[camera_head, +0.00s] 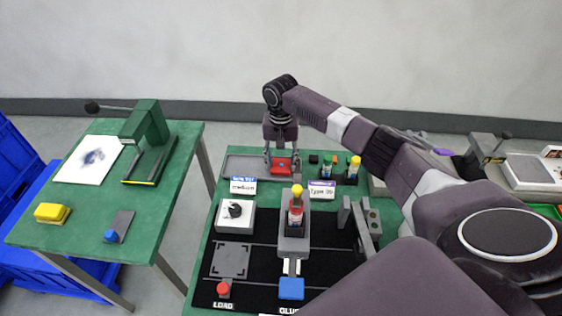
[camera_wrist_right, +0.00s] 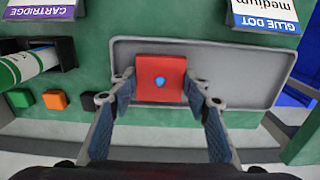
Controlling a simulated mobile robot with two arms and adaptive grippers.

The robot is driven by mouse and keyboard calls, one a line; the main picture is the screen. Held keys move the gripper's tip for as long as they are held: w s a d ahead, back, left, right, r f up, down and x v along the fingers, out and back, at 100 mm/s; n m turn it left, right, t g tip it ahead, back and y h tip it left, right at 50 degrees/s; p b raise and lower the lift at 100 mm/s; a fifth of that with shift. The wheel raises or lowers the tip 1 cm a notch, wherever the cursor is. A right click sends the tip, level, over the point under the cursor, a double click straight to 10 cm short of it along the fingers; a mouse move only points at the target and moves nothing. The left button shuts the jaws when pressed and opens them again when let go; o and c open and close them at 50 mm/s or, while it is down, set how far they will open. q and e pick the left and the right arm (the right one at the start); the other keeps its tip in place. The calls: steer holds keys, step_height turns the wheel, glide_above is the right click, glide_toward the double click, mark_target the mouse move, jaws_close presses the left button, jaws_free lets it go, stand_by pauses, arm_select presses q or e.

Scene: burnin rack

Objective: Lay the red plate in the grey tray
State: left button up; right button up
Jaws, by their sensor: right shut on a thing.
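The red plate (camera_head: 281,168) is small and square with a blue dot on top. My right gripper (camera_head: 281,163) is shut on it, one finger on each side; the wrist view shows the plate (camera_wrist_right: 174,67) between the two fingertips (camera_wrist_right: 160,84). The grey tray (camera_head: 240,166) is a shallow rectangle at the back left of the green bench. In the wrist view the plate covers one end of the tray (camera_wrist_right: 240,76), and the rest of the tray is empty. I cannot tell whether the plate touches the tray floor. My left gripper is not in view.
A second green table (camera_head: 100,205) is at left.

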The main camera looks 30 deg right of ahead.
mark_target(281, 165)
steer(key=shift+f, duration=0.1)
steer(key=o, duration=1.2)
steer(key=shift+f, duration=0.1)
step_height(281, 165, up, 12)
steer(key=shift+r+b, duration=0.2)
steer(key=shift+b, duration=0.35)
